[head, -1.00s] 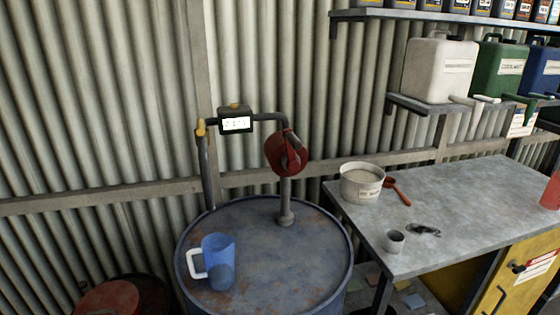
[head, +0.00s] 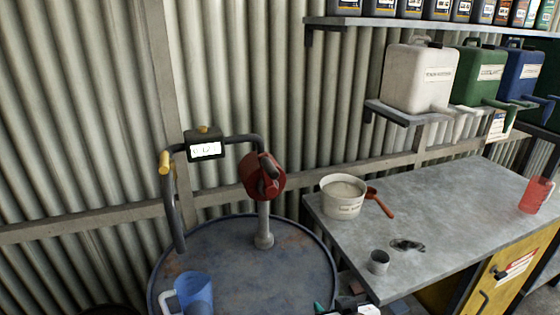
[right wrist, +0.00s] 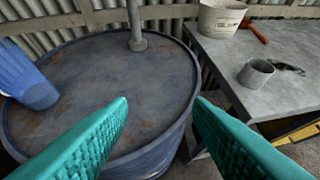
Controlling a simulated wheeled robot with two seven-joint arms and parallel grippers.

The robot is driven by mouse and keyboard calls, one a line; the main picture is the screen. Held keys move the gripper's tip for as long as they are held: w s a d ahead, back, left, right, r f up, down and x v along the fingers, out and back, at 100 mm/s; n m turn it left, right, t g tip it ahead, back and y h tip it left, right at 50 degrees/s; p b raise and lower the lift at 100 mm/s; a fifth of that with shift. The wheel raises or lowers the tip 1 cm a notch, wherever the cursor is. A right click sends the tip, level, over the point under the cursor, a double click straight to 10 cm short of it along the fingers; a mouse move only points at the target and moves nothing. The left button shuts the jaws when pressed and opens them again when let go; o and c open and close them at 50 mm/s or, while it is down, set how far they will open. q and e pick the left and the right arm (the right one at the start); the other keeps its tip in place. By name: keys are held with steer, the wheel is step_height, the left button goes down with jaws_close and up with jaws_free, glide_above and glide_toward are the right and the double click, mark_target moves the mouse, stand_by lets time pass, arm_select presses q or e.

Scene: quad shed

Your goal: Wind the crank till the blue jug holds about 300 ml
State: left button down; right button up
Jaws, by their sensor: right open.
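The blue jug (head: 195,293), with a white handle, stands upright on the near left of the blue drum's lid (head: 235,262). It also shows at the left edge of the right wrist view (right wrist: 30,80). Its lower part looks darker; I cannot read a level. The red rotary pump with its crank (head: 263,176) stands on a post at the back of the lid. A pipe runs left through a meter (head: 205,149), too small to read, to a downturned spout (head: 178,225). My right gripper (right wrist: 161,102) is open and empty, with teal fingers, near the drum's right front. My left gripper is out of view.
The grey workbench (head: 440,215) at right holds a white tub (head: 343,197), a red scoop (head: 379,201), a small metal cup (head: 378,262) and a red container (head: 536,195). Canisters (head: 418,78) sit on a shelf above. Corrugated wall stands behind the drum.

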steer(key=w+a+r+t+y, duration=0.1)
steer(key=w+a+r+t, duration=0.2)
steer(key=w+r, duration=0.45)
steer(key=n+t+y, duration=0.2)
steer(key=t+y, duration=0.1)
steer(key=t, duration=0.1)
glide_toward(269, 167)
steer(key=p+x, duration=0.1)
steer(key=x, duration=0.2)
steer(key=p+x, duration=0.1)
steer(key=x, duration=0.3)
steer(key=f+p+x, duration=0.1)
steer(key=x, duration=0.3)
steer(key=shift+w+d, duration=0.2)
steer(key=shift+d, duration=0.1)
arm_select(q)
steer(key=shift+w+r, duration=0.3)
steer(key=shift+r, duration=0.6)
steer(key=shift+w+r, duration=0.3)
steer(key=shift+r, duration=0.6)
arm_select(e)
steer(key=shift+w+a+f, duration=0.15)
steer(key=shift+w+a, duration=0.05)
steer(key=shift+w, duration=0.35)
steer(key=shift+c, duration=0.3)
jaws_close()
